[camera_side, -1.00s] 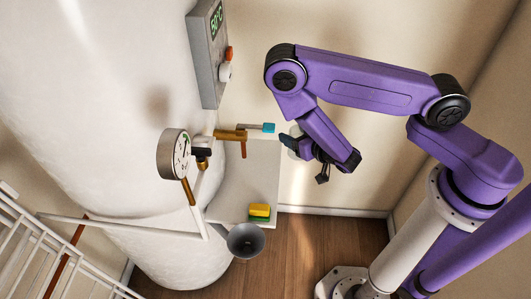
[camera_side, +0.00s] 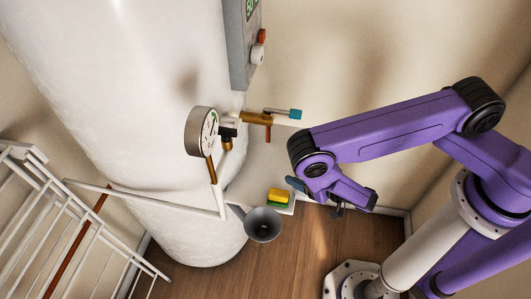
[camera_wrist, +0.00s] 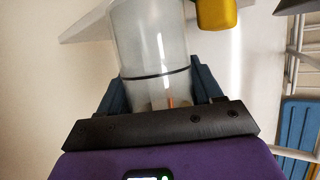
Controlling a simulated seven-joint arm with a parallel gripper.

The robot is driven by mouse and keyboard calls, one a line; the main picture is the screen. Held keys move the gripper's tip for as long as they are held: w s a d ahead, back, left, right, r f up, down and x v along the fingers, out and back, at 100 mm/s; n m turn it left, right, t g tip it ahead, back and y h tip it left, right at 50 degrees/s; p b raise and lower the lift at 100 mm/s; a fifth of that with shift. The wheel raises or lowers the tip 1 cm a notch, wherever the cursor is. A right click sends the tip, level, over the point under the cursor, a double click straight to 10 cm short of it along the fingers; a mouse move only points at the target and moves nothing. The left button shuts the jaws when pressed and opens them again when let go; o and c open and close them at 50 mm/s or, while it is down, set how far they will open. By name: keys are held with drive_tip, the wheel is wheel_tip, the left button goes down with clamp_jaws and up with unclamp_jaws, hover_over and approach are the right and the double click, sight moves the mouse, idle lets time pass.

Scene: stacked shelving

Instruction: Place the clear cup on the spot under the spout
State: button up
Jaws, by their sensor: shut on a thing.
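The clear cup (camera_wrist: 150,45) shows in the wrist view between my two blue fingers, a dark ring around it. My gripper (camera_wrist: 157,75) is shut on it. I cannot make out the cup in the side view. There my gripper (camera_side: 297,184) is at the right edge of the pale shelf (camera_side: 255,165), close to a yellow-green sponge. The brass spout valve (camera_side: 257,119) with a blue handle and a brown downward outlet is above and left of my gripper. The spot under the spout cannot be told apart from the shelf.
The sponge (camera_side: 279,197) lies at the shelf's front edge. A dark funnel (camera_side: 262,225) sits just in front. A round gauge (camera_side: 200,130) and a white tank (camera_side: 130,110) are on the left, with a white rack (camera_side: 60,225). A yellow object (camera_wrist: 217,12) shows beside the cup.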

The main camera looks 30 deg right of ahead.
drive_tip(key=w+a, duration=0.1)
drive_tip(key=w, duration=0.3)
drive_tip(key=w+a, duration=0.1)
drive_tip(key=w, duration=0.4)
drive_tip(key=w+a, duration=0.1)
drive_tip(key=w, duration=0.3)
drive_tip(key=shift+w+a, duration=0.1)
drive_tip(key=shift+w, duration=0.15)
drive_tip(key=shift+w+a+f, duration=0.1)
drive_tip(key=shift+w+f, duration=0.05)
drive_tip(key=shift+w, duration=0.15)
drive_tip(key=shift+f, duration=0.6)
drive_tip(key=shift+s+f, duration=0.1)
drive_tip(key=o, duration=1)
drive_tip(key=shift+o, duration=0.2)
